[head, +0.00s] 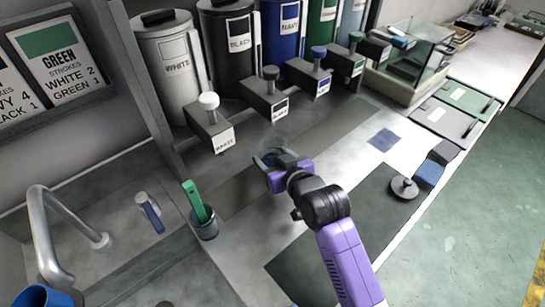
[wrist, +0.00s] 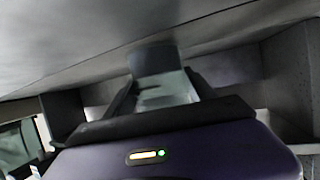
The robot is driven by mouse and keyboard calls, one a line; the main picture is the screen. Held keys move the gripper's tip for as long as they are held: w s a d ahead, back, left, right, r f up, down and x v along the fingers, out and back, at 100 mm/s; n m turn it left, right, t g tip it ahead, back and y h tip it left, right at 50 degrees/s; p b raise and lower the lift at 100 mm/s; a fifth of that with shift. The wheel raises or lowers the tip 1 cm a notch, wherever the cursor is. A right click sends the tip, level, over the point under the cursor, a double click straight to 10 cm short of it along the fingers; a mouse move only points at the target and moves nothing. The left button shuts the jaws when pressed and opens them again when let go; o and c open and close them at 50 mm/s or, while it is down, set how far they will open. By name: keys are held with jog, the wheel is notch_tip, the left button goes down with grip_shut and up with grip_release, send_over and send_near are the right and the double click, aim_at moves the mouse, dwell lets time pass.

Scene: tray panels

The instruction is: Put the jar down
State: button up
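My gripper (head: 272,161) is over the counter's dark strip, in front of the dispensers. A small clear, greyish jar (wrist: 156,70) sits between its two fingers in the wrist view. The fingers (wrist: 163,98) stand close against both sides of it. In the head view the jar (head: 273,146) shows only as a faint glassy shape just past the fingertips, partly hidden by the gripper. I cannot tell whether its base touches the counter (head: 237,190).
Labelled dispensers, white (head: 178,78), black (head: 236,62) and navy (head: 283,28), line the back with spouts toward me. A cup with a green tool (head: 203,222) stands left. A dark mat (head: 330,235), a blue-grey square (head: 384,140) and a round knobbed weight (head: 404,187) lie right.

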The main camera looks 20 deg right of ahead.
jog(key=o, duration=0.4)
jog(key=shift+s+r, duration=0.1)
jog(key=shift+r, duration=0.05)
jog(key=v, duration=1.1)
jog(key=shift+s+r, duration=0.2)
jog(key=shift+s, duration=0.15)
jog(key=shift+s+f, duration=0.1)
